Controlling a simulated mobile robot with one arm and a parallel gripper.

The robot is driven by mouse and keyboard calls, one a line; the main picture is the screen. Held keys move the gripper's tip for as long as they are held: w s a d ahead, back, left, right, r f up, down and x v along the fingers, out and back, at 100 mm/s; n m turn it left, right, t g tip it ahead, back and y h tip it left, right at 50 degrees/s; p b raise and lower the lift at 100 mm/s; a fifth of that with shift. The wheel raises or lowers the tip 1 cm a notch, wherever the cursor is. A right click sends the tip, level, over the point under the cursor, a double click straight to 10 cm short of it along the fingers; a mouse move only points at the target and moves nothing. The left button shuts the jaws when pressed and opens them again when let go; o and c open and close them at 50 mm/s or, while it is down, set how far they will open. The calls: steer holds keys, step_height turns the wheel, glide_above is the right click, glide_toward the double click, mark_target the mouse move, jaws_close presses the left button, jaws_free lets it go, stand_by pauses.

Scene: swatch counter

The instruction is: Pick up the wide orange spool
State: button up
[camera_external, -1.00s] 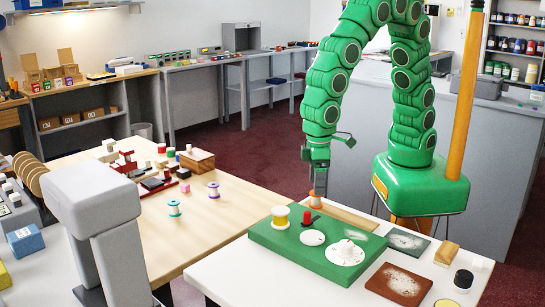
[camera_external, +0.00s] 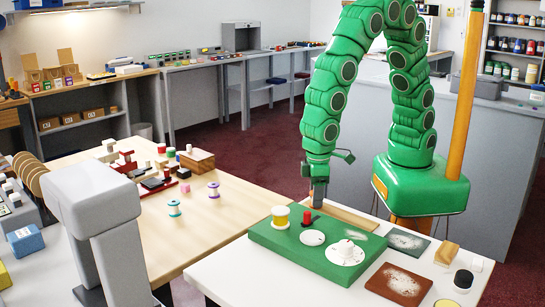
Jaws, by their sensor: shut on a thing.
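My gripper (camera_external: 319,196) points straight down at the far edge of the white table, just behind the green board. Its fingers are shut on the wide orange spool. The spool itself is hidden by the fingers in this view, so I cannot see how it sits between them or whether it touches the table.
The green board (camera_external: 268,236) carries a yellow spool (camera_external: 280,217), a red peg (camera_external: 306,217) and white discs, close in front of my gripper. A wooden strip (camera_external: 345,217) lies beside it. A purple spool (camera_external: 213,190) and teal spool (camera_external: 174,208) stand on the wooden table.

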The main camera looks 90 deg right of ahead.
steer(key=shift+c, duration=0.8)
steer(key=shift+r, duration=0.1)
steer(key=shift+r, duration=0.2)
step_height(320, 180, up, 3)
steer(key=shift+s+d+r, duration=0.1)
steer(key=shift+s, duration=0.05)
steer(key=s+d+r, duration=0.7)
steer(key=s+r, duration=0.2)
steer(key=s, duration=0.2)
steer(key=shift+s, duration=0.3)
